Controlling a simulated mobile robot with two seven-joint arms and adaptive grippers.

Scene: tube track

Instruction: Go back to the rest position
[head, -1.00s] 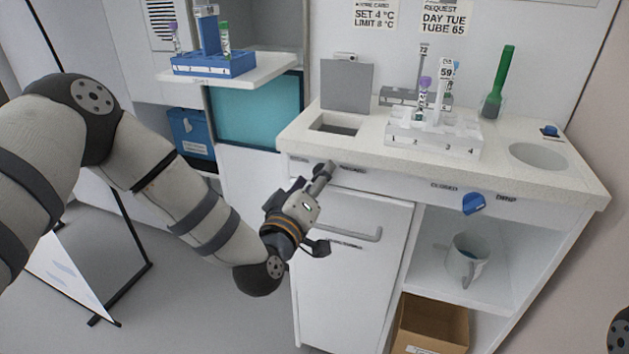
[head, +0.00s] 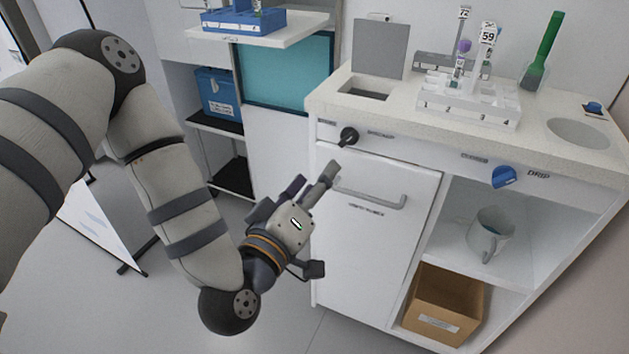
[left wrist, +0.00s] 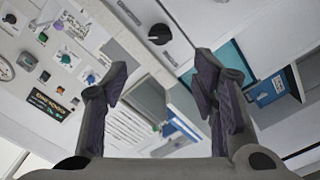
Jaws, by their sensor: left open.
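My left gripper (head: 318,215) is open and empty in the head view, in front of the white cabinet door (head: 372,245). Its two fingers also show apart in the left wrist view (left wrist: 163,90), with nothing between them. In the head view a black knob (head: 348,136) sits on the counter's front panel, above and right of the gripper and apart from it. The same knob shows in the left wrist view (left wrist: 160,34). My right gripper is not in view.
A white rack (head: 468,108) with tubes stands on the counter (head: 405,122). A blue rack (head: 243,21) sits on a shelf at upper left.

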